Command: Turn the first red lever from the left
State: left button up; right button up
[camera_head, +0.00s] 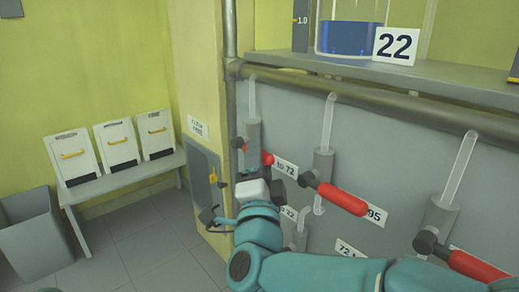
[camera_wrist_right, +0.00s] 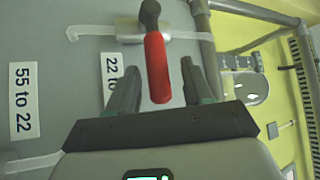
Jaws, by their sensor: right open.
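The first red lever from the left (camera_head: 267,158) is on a grey valve (camera_head: 253,138) at the left end of the grey panel. It is partly hidden by my right gripper (camera_head: 264,176). In the right wrist view the lever (camera_wrist_right: 157,68) has a red handle and a dark pivot at its top. My right gripper (camera_wrist_right: 159,78) is open, one finger on each side of the handle. The handle lies between the fingers, with gaps visible on both sides. My left gripper is not in view.
More red levers, a middle one (camera_head: 342,198) and a right one (camera_head: 477,266), stick out from the panel. A pipe (camera_head: 390,102) runs above them, under a shelf with a blue-liquid vessel (camera_head: 348,38). A wall box (camera_head: 203,185) is close at left.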

jog(key=shift+x, duration=1.2)
jog(key=shift+f, duration=0.1)
jog(key=shift+c, duration=0.4)
